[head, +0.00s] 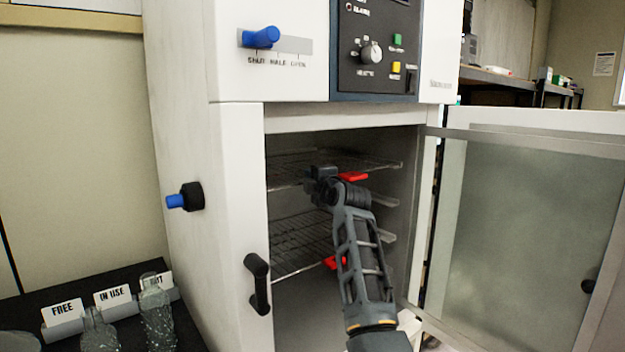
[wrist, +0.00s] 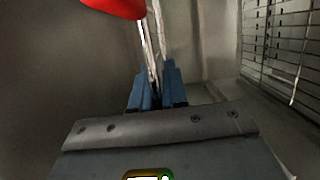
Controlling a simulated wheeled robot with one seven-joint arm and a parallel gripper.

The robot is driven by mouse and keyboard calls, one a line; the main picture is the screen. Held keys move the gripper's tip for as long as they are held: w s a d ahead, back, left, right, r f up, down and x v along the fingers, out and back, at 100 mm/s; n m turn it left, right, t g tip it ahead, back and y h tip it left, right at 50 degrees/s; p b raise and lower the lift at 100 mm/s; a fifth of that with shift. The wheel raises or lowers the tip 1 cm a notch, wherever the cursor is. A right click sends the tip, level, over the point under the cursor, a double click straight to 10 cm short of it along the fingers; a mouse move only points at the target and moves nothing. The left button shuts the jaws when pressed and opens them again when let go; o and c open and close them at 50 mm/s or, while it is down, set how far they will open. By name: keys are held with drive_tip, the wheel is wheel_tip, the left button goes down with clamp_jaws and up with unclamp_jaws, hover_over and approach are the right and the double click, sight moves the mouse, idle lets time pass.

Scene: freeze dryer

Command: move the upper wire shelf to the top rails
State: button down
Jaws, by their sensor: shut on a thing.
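The upper wire shelf (head: 290,162) lies roughly level in the upper part of the open chamber (head: 300,312). A red tab (head: 353,177) is at its front edge, and a red piece shows at the top of the wrist view (wrist: 115,7). My gripper (head: 318,174) is at the shelf's front edge, left of the red tab. In the wrist view its blue fingers (wrist: 157,88) are closed around the pale wires (wrist: 152,48) of the shelf. I cannot tell whether the shelf's sides rest on rails.
The lower wire shelf (head: 298,240) with its own red tab (head: 335,263) sits below. Bare rails (head: 385,200) show on the right wall. The door (head: 535,215) stands open to the right. Glass flasks (head: 158,312) stand on a black surface at lower left.

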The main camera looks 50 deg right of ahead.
sight(299, 172)
drive_tip(key=shift+w+d+r+b, duration=0.1)
drive_tip(key=shift+w+d+b, duration=0.25)
drive_tip(key=shift+w, duration=0.55)
drive_tip(key=shift+w+d+b, duration=0.15)
drive_tip(key=shift+w+b, duration=0.35)
drive_tip(key=shift+w, duration=0.45)
drive_tip(key=shift+w+d+r+b, duration=0.1)
drive_tip(key=shift+w+d+b, duration=0.25)
drive_tip(key=shift+w, duration=0.55)
drive_tip(key=shift+a+f+b, duration=0.15)
drive_tip(key=shift+f+b, duration=0.15)
drive_tip(key=shift+f, duration=0.3)
drive_tip(key=c, duration=1.1)
unclamp_jaws()
drive_tip(key=shift+f, duration=0.1)
drive_tip(key=shift+b+v, duration=0.7)
drive_tip(key=shift+v, duration=3.2)
